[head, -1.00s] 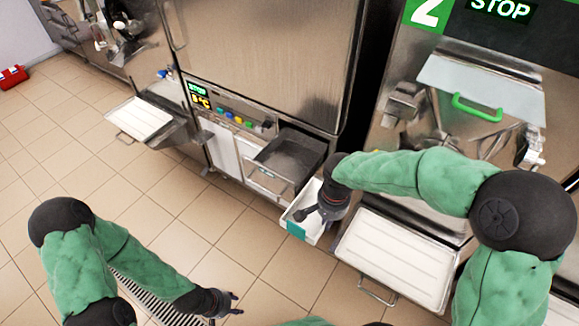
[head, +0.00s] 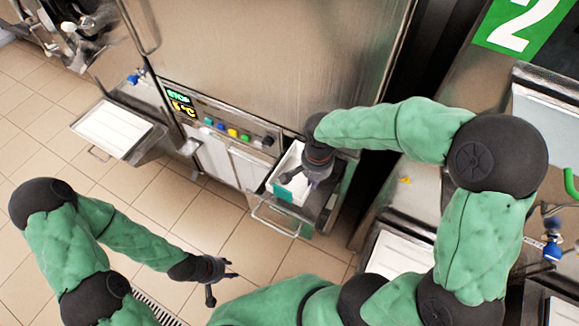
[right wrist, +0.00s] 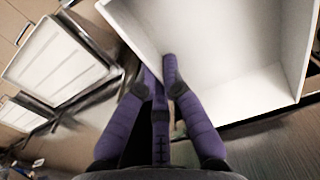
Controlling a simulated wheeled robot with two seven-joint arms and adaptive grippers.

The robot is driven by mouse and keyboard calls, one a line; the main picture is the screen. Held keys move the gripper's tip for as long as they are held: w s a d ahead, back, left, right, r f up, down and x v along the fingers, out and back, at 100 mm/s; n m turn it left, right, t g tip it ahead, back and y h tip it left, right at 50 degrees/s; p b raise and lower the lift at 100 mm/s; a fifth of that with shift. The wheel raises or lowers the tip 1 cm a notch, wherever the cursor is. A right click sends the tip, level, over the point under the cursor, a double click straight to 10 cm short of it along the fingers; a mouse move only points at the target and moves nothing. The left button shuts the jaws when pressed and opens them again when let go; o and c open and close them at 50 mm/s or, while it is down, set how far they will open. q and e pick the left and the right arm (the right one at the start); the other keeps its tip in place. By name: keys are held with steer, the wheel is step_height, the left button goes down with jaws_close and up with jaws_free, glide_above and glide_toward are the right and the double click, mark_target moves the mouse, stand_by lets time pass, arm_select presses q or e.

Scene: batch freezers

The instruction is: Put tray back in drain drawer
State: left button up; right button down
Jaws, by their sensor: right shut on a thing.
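The white tray (head: 292,160), an open box with a teal patch (head: 283,193) on its front end, is over the pulled-out metal drain drawer (head: 327,205). My right gripper (head: 308,185) is shut on the tray's wall. In the right wrist view, the purple fingers (right wrist: 160,68) pinch the rim of the tray (right wrist: 225,50). I cannot tell whether the tray rests on the drawer floor or hangs just above it. The drawer's wire handle (head: 270,222) faces front. My left gripper (head: 221,283) is open and empty over the floor, away from the drawer.
The freezer front with coloured buttons (head: 233,132) stands behind the drawer. A ridged white shelf (head: 112,130) juts out at left, another shelf (head: 398,254) at right. The tiled floor (head: 185,215) in front is clear.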

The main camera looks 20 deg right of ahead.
steer(key=shift+w, duration=0.25)
steer(key=shift+w+f, duration=0.1)
steer(key=shift+f, duration=0.25)
steer(key=b, duration=0.5)
glide_above(314, 197)
steer(key=s+a, duration=0.3)
step_height(314, 197, down, 13)
steer(key=shift+w+r, duration=0.15)
steer(key=w+d, duration=0.1)
steer(key=w+d+f+b, duration=0.1)
steer(key=d, duration=0.1)
steer(key=shift+w, duration=0.35)
arm_select(q)
step_height(314, 197, down, 6)
steer(key=shift+w+f, duration=0.15)
steer(key=shift+w, duration=0.15)
arm_select(e)
steer(key=shift+f, duration=0.15)
arm_select(q)
steer(key=shift+b, duration=0.3)
arm_select(e)
steer(key=shift+f, duration=0.2)
steer(key=c, duration=1.4)
jaws_free()
arm_select(q)
steer(key=shift+f, duration=0.15)
